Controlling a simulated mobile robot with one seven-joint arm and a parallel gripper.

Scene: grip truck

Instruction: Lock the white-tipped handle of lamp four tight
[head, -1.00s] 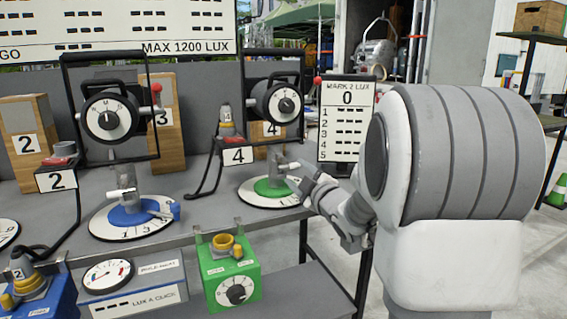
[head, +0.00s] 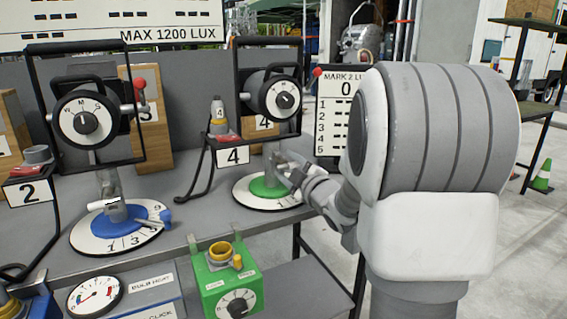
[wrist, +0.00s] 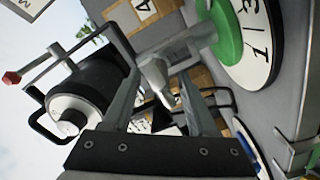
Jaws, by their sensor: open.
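Lamp four (head: 272,94) is a black lamp in a square yoke, on a grey post above a green disc (head: 266,188) with a white numbered dial. Its label 4 (head: 233,155) hangs at its left. My gripper (head: 284,168) is at the right of the post, low near the disc, and hides part of it. In the wrist view my two fingers (wrist: 158,78) are apart, with the pale tip of the handle (wrist: 156,72) showing between or just beyond them. I cannot tell whether they touch it. The post and green disc (wrist: 224,32) are at upper right there.
Lamp two (head: 85,118) stands at the left on a blue disc (head: 125,222). A green box (head: 228,280) with a yellow knob sits in front, below the table edge. A lux board (head: 343,110) reading 0 stands behind my arm.

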